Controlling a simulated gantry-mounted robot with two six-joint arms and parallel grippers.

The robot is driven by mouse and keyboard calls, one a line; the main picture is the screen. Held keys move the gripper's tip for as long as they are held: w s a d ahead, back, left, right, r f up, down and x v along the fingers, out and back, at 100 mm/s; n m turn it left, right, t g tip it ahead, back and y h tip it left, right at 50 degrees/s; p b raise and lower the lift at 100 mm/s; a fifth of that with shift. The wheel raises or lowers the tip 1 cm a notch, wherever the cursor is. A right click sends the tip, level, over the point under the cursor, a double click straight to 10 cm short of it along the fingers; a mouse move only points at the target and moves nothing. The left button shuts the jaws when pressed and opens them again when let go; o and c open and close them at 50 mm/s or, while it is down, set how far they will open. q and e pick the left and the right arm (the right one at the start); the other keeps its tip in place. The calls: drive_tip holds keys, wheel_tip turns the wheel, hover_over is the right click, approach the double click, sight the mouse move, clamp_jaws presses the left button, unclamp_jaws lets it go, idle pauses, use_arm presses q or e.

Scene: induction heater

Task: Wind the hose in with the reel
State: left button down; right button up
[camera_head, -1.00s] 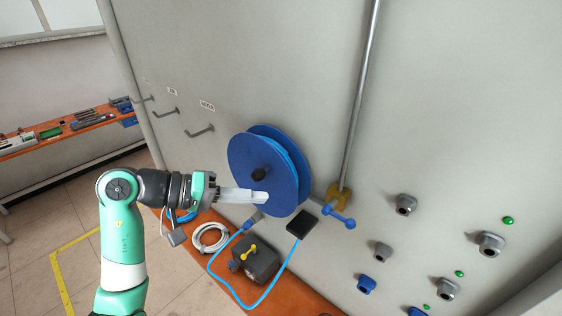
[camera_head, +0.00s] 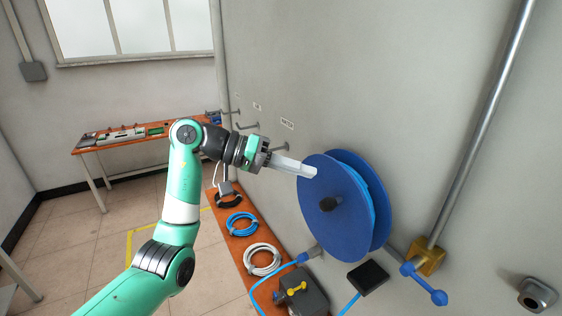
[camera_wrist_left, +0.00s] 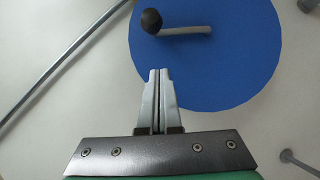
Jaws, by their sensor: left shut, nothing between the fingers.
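The blue reel (camera_head: 340,240) is mounted on the grey wall, with light-blue hose between its two discs. The light-blue hose (camera_head: 262,287) also loops below the reel. My left gripper (camera_head: 312,171) is shut and empty, its tips in front of the disc's upper left edge, apart from the knob. Whether they touch the disc I cannot tell. My right gripper is not in view.
An orange bench (camera_head: 232,205) along the wall holds a blue coil (camera_head: 241,223), a white coil (camera_head: 262,259) and a grey box (camera_head: 306,300). A metal pipe (camera_head: 480,130) with a brass valve (camera_head: 428,257) runs right of the reel. Wall hooks (camera_head: 279,148) are at left.

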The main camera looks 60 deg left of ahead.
use_arm(q)
drive_tip(key=d+f, duration=0.1)
drive_tip(key=w+d+f, duration=0.1)
drive_tip(key=d, duration=0.1)
drive_tip(key=w+d+f, duration=0.1)
drive_tip(key=shift+w+d+f, duration=0.1)
drive_tip(key=shift+w+d, duration=0.05)
drive_tip(key=shift+d, duration=0.05)
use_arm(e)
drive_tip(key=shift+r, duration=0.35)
use_arm(q)
drive_tip(key=shift+d+f+b, duration=0.5)
drive_tip(key=shift+d+b, duration=0.15)
drive_tip(key=a+r+p, duration=0.3)
drive_tip(key=r, duration=0.1)
drive_tip(key=shift+s, duration=0.35)
drive_tip(key=b, duration=0.2)
approach(337, 199)
drive_tip(key=a+r, duration=0.1)
drive_tip(key=s+a+r, duration=0.1)
drive_tip(key=a+r, duration=0.1)
drive_tip(key=shift+s+a+r, duration=0.25)
drive_tip(key=shift+r, duration=0.15)
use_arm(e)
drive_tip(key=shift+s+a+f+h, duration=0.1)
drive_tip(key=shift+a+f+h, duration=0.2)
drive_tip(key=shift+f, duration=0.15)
